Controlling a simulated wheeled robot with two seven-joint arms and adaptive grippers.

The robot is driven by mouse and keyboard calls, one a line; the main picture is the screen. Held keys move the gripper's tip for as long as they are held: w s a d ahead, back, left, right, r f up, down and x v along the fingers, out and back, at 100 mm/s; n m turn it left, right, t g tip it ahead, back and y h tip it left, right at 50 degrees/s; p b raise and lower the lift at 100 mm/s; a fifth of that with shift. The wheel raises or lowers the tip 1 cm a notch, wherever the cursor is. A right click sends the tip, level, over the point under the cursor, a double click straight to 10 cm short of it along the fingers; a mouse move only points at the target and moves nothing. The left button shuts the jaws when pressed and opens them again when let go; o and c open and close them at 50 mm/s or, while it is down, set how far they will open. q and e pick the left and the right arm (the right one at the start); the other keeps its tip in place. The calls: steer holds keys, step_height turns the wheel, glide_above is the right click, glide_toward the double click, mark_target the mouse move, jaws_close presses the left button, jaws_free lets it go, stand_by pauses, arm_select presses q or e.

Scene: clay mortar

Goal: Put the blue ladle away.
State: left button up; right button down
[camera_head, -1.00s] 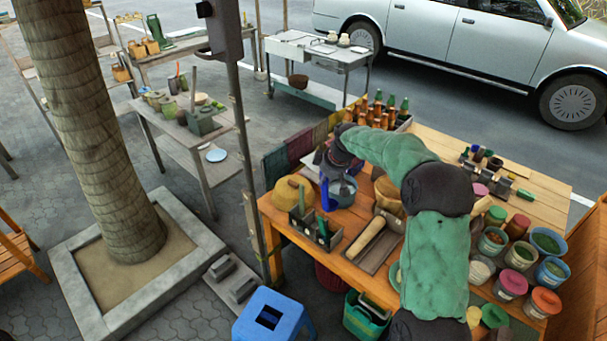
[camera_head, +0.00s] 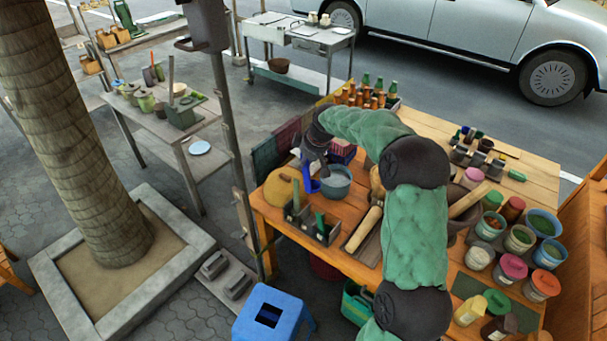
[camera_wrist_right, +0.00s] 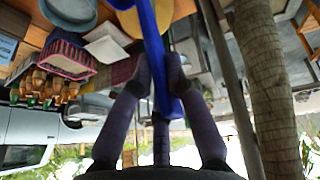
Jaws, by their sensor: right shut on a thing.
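The blue ladle (camera_head: 311,184) is in my right gripper (camera_head: 317,165) at the far left end of the wooden table, just left of a grey pot (camera_head: 336,187). In the right wrist view the long blue ladle (camera_wrist_right: 152,45) runs between the two dark fingers of the gripper (camera_wrist_right: 155,80), which are shut on it. Part of the ladle is hidden by the gripper, and I cannot tell whether it touches the table. My left gripper is not in view.
A yellow rounded thing (camera_head: 281,188) and a dark caddy (camera_head: 318,226) stand close to the ladle. A post (camera_head: 222,110) rises beyond the table's left edge. Bottles (camera_head: 366,95) and several paint buckets (camera_head: 508,268) crowd the table (camera_head: 300,255).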

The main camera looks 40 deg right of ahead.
steer(key=shift+s+f, duration=0.25)
steer(key=shift+f, duration=0.45)
steer(key=b, duration=0.2)
glide_above(306, 187)
steer(key=s, duration=0.1)
steer(key=shift+a+f, duration=0.2)
steer(key=shift+f, duration=1.2)
steer(key=shift+a+f, duration=0.2)
steer(key=shift+f, duration=1.15)
steer(key=shift+f+b, duration=1.7)
steer(key=shift+f, duration=0.95)
step_height(306, 187, down, 8)
steer(key=b, duration=0.5)
steer(key=c, duration=1.2)
jaws_free()
steer(key=shift+o, duration=0.2)
